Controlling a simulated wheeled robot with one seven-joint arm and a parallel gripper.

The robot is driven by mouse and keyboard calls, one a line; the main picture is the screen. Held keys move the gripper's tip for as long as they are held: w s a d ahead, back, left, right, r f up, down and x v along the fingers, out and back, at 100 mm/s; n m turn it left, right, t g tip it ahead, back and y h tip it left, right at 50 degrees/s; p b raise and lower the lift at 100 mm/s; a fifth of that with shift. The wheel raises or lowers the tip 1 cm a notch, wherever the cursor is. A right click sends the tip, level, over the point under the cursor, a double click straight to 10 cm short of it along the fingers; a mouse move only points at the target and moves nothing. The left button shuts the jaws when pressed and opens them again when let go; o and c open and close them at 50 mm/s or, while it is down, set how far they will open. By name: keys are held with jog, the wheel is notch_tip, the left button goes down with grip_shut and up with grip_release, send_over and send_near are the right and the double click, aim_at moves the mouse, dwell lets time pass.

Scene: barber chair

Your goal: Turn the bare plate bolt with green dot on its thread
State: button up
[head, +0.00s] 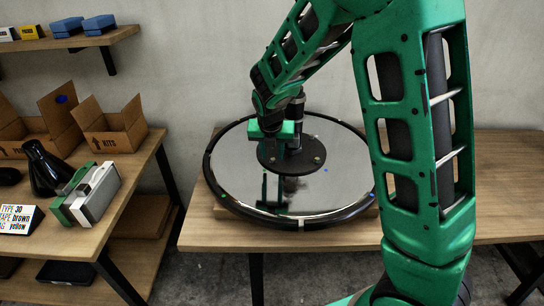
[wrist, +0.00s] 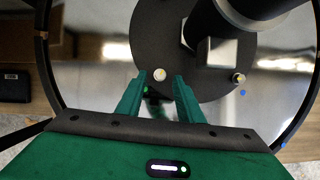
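The round black plate (head: 302,166) sits in the middle of a shiny disc with a black rim (head: 240,190); it also fills the top of the wrist view (wrist: 160,35). A pale bolt head (wrist: 160,74) shows near the plate's edge, between or just beyond my gripper's fingertips (wrist: 161,82). A green dot (wrist: 146,90) shows beside the left finger. A second bolt (wrist: 239,77) sits at the plate's right edge, with a blue dot (wrist: 243,93) near it. My gripper is open; contact with the bolt cannot be told. In the head view my gripper (head: 276,136) is low over the plate.
A dark column (wrist: 245,15) with a bright block (wrist: 218,52) rises from the plate close to my fingers. The disc lies on a wooden table (head: 220,233). A left table holds open boxes (head: 115,130), a black bottle (head: 45,168) and a label card (head: 20,219).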

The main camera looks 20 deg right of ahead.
aim_at(273, 160)
jog(key=shift+x, duration=1.05)
grip_shut()
jog(key=shift+m, duration=0.3)
